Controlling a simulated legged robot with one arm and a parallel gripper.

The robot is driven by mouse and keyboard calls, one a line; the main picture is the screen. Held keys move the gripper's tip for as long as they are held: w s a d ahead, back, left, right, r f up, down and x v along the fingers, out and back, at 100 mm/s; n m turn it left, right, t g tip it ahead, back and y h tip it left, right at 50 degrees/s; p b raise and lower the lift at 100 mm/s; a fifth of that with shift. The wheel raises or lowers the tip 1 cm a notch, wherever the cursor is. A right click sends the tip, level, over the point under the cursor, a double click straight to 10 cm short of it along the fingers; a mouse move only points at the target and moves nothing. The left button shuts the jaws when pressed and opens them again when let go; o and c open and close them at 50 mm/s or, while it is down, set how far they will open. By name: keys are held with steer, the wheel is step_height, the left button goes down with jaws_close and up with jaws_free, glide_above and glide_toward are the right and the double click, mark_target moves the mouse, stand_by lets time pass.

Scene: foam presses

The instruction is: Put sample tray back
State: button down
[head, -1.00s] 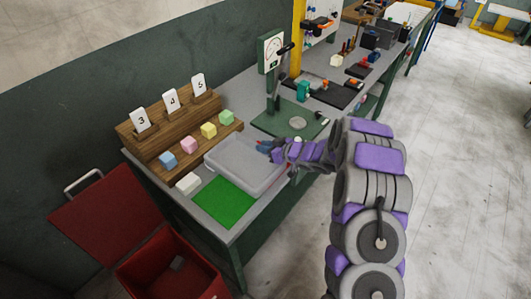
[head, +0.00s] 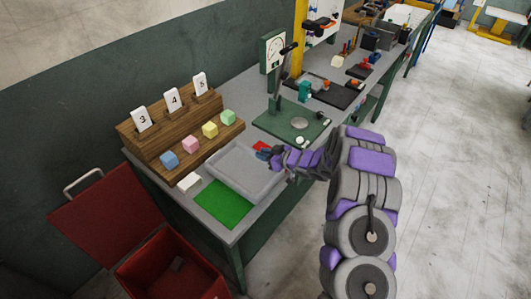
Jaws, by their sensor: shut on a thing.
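The sample tray (head: 240,168) is a shallow, empty grey tray at the near end of the bench, just behind a bright green mat (head: 222,203). My gripper (head: 264,154) is shut on the tray's far right edge. The fingertips are small and partly hidden, and I cannot tell for sure whether the tray rests fully on the bench. Something red (head: 262,145) shows just behind my gripper.
A wooden rack (head: 180,128) with cards 3, 4 and 5 holds blue, pink, yellow and green cubes left of the tray. A white block (head: 189,182) lies by the mat. A gauge press (head: 275,70) stands behind. An open red bin (head: 170,265) is below the bench end.

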steer(key=shift+f, duration=0.2)
steer(key=c, duration=1)
jaws_free()
steer(key=shift+d+r, duration=0.1)
steer(key=shift+d, duration=0.4)
steer(key=shift+a, duration=0.3)
steer(key=shift+a+r, duration=0.15)
steer(key=shift+r, duration=0.35)
steer(key=shift+p+v, duration=0.6)
steer(key=shift+v, duration=5.55)
steer(key=shift+w, duration=0.1)
